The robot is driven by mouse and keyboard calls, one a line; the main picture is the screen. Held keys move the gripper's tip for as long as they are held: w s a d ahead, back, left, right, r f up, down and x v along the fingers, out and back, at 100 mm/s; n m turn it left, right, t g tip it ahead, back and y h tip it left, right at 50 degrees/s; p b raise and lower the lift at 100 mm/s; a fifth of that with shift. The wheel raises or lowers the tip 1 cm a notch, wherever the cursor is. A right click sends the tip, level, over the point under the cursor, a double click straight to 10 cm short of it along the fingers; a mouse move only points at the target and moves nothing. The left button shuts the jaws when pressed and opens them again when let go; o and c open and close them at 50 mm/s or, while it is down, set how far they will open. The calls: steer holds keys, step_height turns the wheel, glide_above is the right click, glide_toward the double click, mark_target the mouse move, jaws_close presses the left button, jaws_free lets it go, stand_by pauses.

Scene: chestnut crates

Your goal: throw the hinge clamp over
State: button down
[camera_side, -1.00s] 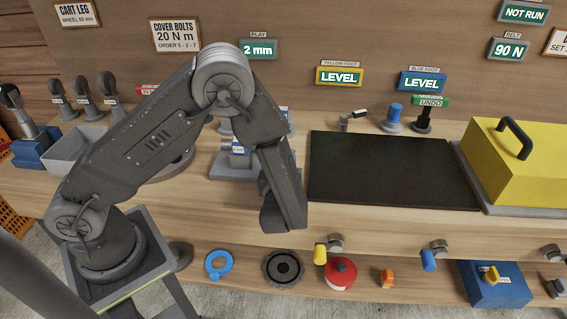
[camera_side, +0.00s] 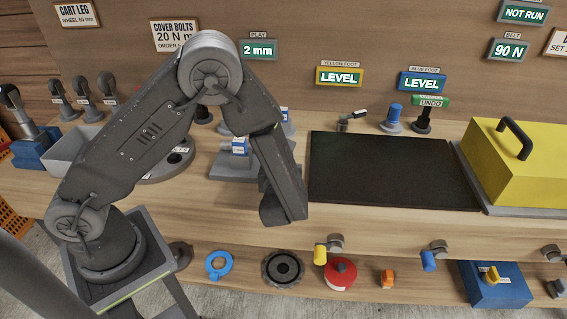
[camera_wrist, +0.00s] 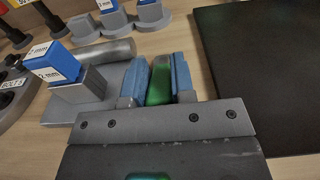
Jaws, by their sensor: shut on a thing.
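In the wrist view my gripper (camera_wrist: 160,82) has its two blue fingers closed on a green piece (camera_wrist: 160,82), which looks like the handle of the hinge clamp. The fingers touch it on both sides. A grey cylinder (camera_wrist: 107,52) lies just left of the fingers, over a grey base plate (camera_wrist: 112,78). How the green piece joins these parts is hidden. In the side view my arm covers the fingers and the green piece; part of the grey fixture (camera_side: 226,168) shows left of the arm.
An "UNDO" sign (camera_side: 431,101) stands behind the mat. Handles and knobs line the front edge.

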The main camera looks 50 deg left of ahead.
steer(key=shift+w+a+r+g+h, duration=0.2)
steer(key=shift+r+g+h, duration=0.2)
steer(key=shift+w+a+r+g+h, duration=0.15)
steer(key=shift+a+r+g+h, duration=0.05)
steer(key=shift+r+g+h, duration=0.2)
steer(key=shift+w+a+r+g+h, duration=0.35)
steer(key=shift+g+h, duration=0.25)
steer(key=shift+w+a+r+g+h, duration=0.35)
steer(key=shift+g+h, duration=0.25)
steer(key=w+a+g+h, duration=0.2)
steer(key=g+h, duration=0.1)
steer(key=shift+r, duration=0.4)
steer(key=shift+w+a+g+h, duration=0.3)
steer(key=shift+g+h, duration=0.25)
steer(key=shift+w+a+g+h, duration=0.3)
steer(key=shift+g+h, duration=0.25)
steer(key=shift+f, duration=0.1)
steer(key=c, duration=1)
jaws_free()
steer(key=shift+o, duration=0.2)
